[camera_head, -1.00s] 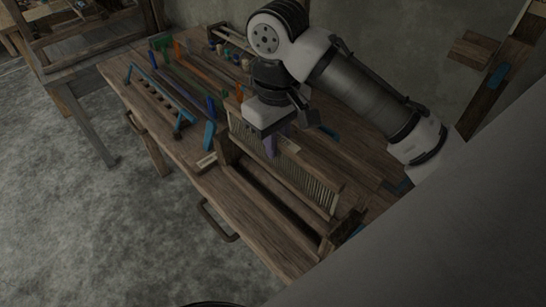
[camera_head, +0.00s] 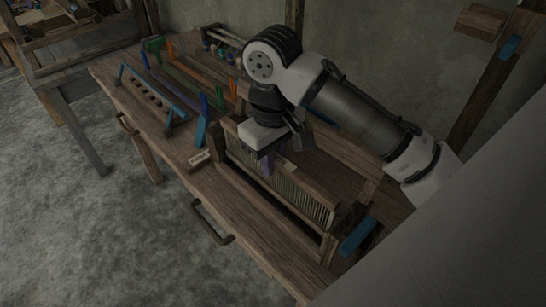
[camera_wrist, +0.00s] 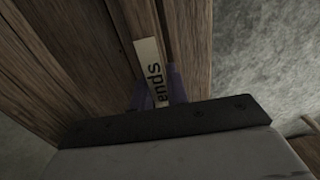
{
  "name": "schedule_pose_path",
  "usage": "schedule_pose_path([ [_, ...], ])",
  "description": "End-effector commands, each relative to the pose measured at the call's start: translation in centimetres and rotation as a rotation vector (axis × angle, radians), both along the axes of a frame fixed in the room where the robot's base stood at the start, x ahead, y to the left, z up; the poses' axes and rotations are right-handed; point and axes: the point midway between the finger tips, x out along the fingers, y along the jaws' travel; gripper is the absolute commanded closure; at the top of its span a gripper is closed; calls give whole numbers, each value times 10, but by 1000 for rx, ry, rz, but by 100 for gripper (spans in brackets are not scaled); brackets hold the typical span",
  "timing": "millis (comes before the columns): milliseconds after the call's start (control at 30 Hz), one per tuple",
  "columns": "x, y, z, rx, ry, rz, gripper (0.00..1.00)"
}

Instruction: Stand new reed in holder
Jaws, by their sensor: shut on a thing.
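The reed (camera_head: 305,200) is a long wooden frame with many fine pale upright slats. My gripper (camera_head: 267,163) has purple fingers and is shut on its upper bar, near the left part. In the wrist view the fingers (camera_wrist: 158,90) stand on either side of a pale label (camera_wrist: 151,70) lettered "ends". The holder (camera_head: 278,232) is a low wooden stand with end blocks and a long front rail, near the table's front edge. The reed looks upright and roughly in line with it. Its lower edge is partly hidden, so I cannot tell whether it touches the holder's bottom.
The wooden table (camera_head: 150,125) carries a blue rack (camera_head: 152,90) and several coloured tools at left. A small label plate (camera_head: 199,158) lies left of the holder. A blue piece (camera_head: 358,236) is by the holder's right end. A handle (camera_head: 212,222) juts from the front.

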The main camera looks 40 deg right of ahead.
Motion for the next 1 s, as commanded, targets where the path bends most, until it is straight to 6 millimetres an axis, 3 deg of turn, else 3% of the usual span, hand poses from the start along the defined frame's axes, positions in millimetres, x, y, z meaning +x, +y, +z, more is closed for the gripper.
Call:
schedule_pose_path([
  [500,0,0,-21,1,-1,1,100],
  [533,0,0,-20,0,-1,1,83],
  [700,0,0,-19,0,-1,0,61],
  [1000,0,0,-18,0,0,0,59],
])
